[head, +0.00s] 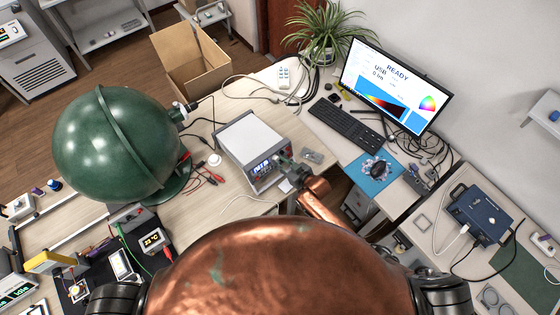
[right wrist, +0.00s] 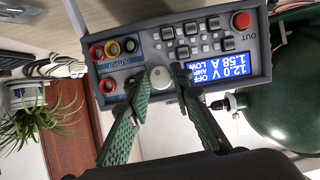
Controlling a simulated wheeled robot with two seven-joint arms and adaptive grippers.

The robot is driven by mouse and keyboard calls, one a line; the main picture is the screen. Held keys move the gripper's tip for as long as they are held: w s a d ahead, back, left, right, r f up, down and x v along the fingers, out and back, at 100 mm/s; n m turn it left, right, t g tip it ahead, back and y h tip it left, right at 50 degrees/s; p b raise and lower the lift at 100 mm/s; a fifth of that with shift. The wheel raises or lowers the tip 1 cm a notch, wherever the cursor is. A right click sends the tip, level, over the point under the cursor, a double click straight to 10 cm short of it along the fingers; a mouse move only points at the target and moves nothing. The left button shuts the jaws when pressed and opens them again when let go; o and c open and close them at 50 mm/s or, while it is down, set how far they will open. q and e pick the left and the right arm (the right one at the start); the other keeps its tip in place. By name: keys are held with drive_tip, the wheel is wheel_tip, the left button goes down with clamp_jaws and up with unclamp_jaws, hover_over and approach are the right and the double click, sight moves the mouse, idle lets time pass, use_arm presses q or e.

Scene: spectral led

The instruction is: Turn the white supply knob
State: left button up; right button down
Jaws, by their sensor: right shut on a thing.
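The bench power supply (head: 250,138) is a white-topped box on the desk, its front facing me. In the right wrist view its front panel (right wrist: 140,50) appears upside down, with a lit blue display (right wrist: 207,62) showing 12.0 V and 1.58 A. The white supply knob (right wrist: 161,76) sits between the green fingers of my right gripper (right wrist: 162,84), which is shut on it. In the head view my right gripper (head: 282,165) is at the supply's front and hides the knob. My left gripper is out of view.
A large green sphere (head: 115,145) stands left of the supply, with red and black leads (head: 205,177) between. An open cardboard box (head: 195,65) is behind.

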drive_tip(key=shift+m, duration=0.8)
drive_tip(key=shift+f+g+y, duration=0.1)
drive_tip(key=shift+g+y, duration=0.2)
drive_tip(key=c, duration=1.7)
unclamp_jaws()
drive_tip(key=v, duration=1.2)
